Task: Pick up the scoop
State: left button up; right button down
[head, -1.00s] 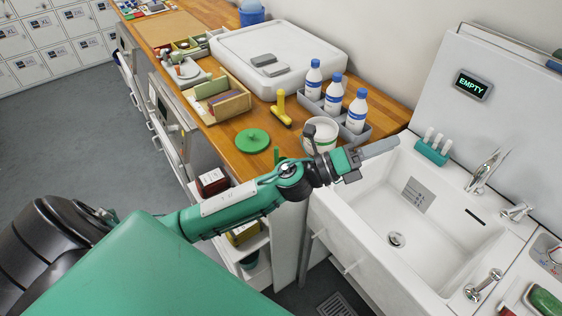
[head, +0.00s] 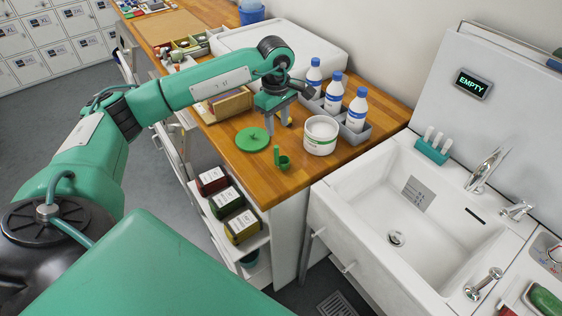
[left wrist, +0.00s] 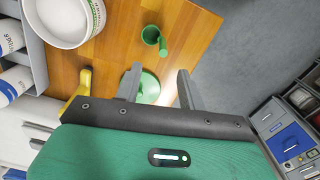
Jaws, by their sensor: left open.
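The small green scoop (head: 283,161) stands on the wooden counter, its handle pointing up, in front of the white tub (head: 321,143). In the left wrist view the scoop (left wrist: 152,36) lies beyond the fingertips, apart from them. My left gripper (head: 279,126) is open and empty, pointing down above the counter behind the scoop. Its fingers also show in the left wrist view (left wrist: 159,75), with the round green lid (left wrist: 149,90) partly hidden behind them. The lid (head: 252,140) lies flat left of the scoop. My right gripper is not in view.
White bottles (head: 355,110) with blue caps stand in a grey rack (head: 350,136) behind the tub. A yellow-handled tool (left wrist: 80,88) lies near my left gripper. The sink (head: 345,215) is at the right. The counter's front edge is close to the scoop.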

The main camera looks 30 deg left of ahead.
pick_arm(q)
jog(key=shift+a+f, duration=0.25)
jog(key=shift+f, duration=0.1)
jog(key=p, duration=0.3)
send_over(277, 161)
jog(key=f, duration=0.5)
jog(key=w+f, duration=0.1)
jog(key=f, duration=0.1)
jog(key=shift+a+f, duration=0.3)
jog(key=shift+a, duration=0.1)
jog(key=f+p, duration=0.3)
jog(key=f, duration=0.1)
jog(key=shift+s+d, duration=0.2)
jog(key=shift+s, duration=0.05)
jog(key=shift+f, duration=0.7)
grip_shut()
